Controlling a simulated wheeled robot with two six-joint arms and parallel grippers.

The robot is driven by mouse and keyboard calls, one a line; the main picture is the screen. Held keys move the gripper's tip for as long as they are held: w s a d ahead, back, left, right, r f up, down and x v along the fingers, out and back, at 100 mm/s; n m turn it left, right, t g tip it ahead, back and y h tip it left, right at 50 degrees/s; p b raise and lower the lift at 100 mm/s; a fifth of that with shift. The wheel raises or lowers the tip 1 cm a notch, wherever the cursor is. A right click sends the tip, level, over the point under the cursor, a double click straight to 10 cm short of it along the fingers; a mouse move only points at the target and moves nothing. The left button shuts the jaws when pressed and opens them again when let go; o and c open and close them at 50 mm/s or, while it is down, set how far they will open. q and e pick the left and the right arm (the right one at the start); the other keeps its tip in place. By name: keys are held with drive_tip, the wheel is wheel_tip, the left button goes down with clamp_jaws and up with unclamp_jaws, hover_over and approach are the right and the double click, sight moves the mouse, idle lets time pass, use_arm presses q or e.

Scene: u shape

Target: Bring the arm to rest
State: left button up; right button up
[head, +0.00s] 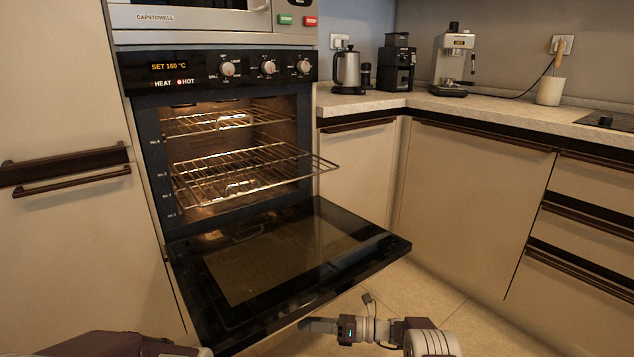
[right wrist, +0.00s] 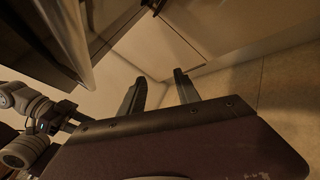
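My right gripper (head: 318,325) is at the bottom of the head view, just in front of the lowered oven door, on the arm that comes in from the lower right. In the right wrist view its two fingers (right wrist: 160,86) stand apart with nothing between them. The gap cannot be made out in the head view. A maroon and grey part of my left arm (head: 110,346) shows at the bottom left edge of the head view; its gripper is out of frame.
The oven door (head: 280,262) hangs open and low, close to my right gripper. An empty-looking wire rack (head: 255,165) sticks out of the lit oven. Cabinets (head: 470,185) stand at right under a worktop (head: 500,110) with a kettle (head: 347,70). Some bare floor (head: 430,290) lies between.

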drive_tip(key=s+d+r+n+h+p, duration=0.1)
drive_tip(key=s+d+r+n+h, duration=0.2)
drive_tip(key=s+d+n+h, duration=0.85)
drive_tip(key=s+d+r+n+h, duration=0.3)
drive_tip(key=s+d+n+h, duration=0.45)
drive_tip(key=s+n, duration=0.75)
wheel_tip(320, 180, up, 47)
drive_tip(key=s+g+y+p, duration=0.1)
drive_tip(key=p, duration=4.7)
drive_tip(key=shift+s+d+n+y+p, duration=0.2)
drive_tip(key=shift+n+y+p, duration=0.1)
drive_tip(key=shift+n, duration=0.05)
